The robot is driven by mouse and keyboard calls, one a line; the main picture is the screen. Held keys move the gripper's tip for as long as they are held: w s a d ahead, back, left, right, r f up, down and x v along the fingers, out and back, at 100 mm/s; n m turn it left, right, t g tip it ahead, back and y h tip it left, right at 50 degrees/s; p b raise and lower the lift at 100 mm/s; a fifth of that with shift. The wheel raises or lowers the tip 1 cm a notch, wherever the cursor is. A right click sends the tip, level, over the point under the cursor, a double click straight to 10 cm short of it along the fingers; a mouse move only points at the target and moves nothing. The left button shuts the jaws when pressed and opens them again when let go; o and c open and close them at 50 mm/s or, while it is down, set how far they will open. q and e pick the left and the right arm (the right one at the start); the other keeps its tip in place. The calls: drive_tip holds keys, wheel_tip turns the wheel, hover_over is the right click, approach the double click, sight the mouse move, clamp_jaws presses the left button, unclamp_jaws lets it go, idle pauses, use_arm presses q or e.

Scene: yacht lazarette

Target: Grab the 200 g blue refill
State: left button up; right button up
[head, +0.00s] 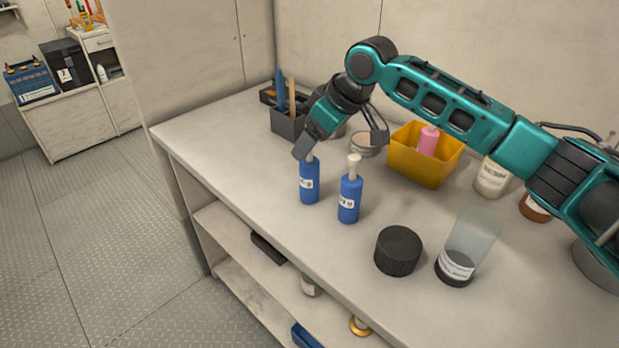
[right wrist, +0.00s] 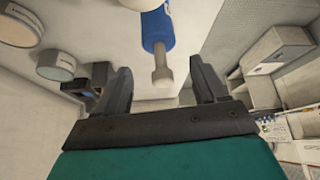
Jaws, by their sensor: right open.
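Two blue refill bottles with pale nozzles stand upright on the bench: the left blue bottle (head: 310,184) and the right blue bottle (head: 349,199). Each has a white label ending in "g"; the numbers are too small to read surely. My right gripper (head: 340,146) is open and empty, above and just behind the bottles; one finger overlaps the top of the left one. In the right wrist view, a blue bottle (right wrist: 156,28) with its nozzle lies in line with the gap between the spread fingers (right wrist: 162,88). I cannot tell which bottle that is. My left gripper is not in view.
On the bench (head: 240,150) are a black lid (head: 398,251), a clear jar with dark contents (head: 470,245), a yellow bin (head: 420,165) holding a pink bottle (head: 428,142), and a dark tool caddy (head: 288,124). The bench's left front is clear.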

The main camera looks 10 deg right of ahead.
sight(306, 159)
drive_tip(key=x, duration=0.4)
drive_tip(key=shift+s+f, duration=0.1)
drive_tip(key=shift+c, duration=0.5)
clamp_jaws()
